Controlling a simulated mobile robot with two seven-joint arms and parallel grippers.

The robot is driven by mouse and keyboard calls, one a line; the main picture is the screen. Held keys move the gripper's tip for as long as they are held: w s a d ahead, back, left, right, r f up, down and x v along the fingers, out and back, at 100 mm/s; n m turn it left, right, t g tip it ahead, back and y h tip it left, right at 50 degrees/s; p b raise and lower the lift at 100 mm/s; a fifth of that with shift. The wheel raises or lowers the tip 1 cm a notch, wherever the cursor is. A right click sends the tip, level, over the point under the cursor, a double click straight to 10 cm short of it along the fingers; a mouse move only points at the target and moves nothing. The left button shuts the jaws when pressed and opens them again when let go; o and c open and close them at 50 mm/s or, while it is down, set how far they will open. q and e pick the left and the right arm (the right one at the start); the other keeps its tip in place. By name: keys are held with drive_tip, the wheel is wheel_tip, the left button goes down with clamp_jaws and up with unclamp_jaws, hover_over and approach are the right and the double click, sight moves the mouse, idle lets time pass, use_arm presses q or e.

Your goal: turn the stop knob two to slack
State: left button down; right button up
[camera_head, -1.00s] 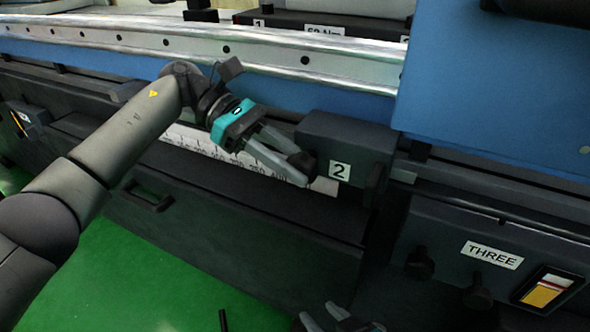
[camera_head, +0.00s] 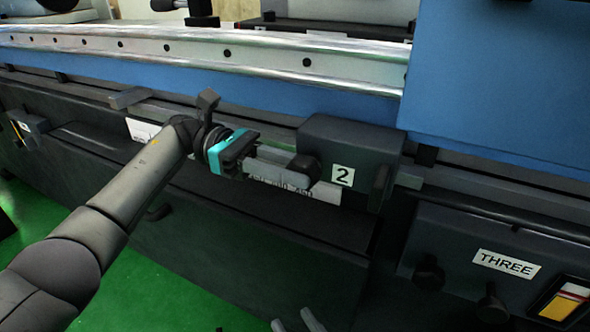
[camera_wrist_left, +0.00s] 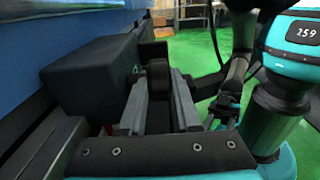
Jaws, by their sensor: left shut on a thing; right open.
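The stop block labelled 2 (camera_head: 345,140) sits on the rail at the front of the machine. It also shows in the left wrist view (camera_wrist_left: 90,75). Its dark knob (camera_head: 304,167) sticks out of the block's front face, left of the label. My left gripper (camera_head: 300,168) is shut on this knob, with one finger on each side of it. In the left wrist view the knob (camera_wrist_left: 158,78) stands between the two grey fingertips. My right gripper (camera_head: 298,322) shows only its fingertips at the bottom edge; they are apart, with nothing seen between them.
A panel labelled THREE (camera_head: 506,264) with dark knobs (camera_head: 429,273) and a coloured switch (camera_head: 564,301) lies to the right. A blue cover (camera_head: 500,90) hangs above it. A scale strip runs behind my left gripper. Green floor (camera_head: 130,285) is clear in front.

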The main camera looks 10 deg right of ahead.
idle(0.4)
use_arm(q)
drive_tip(key=c, duration=0.9)
unclamp_jaws()
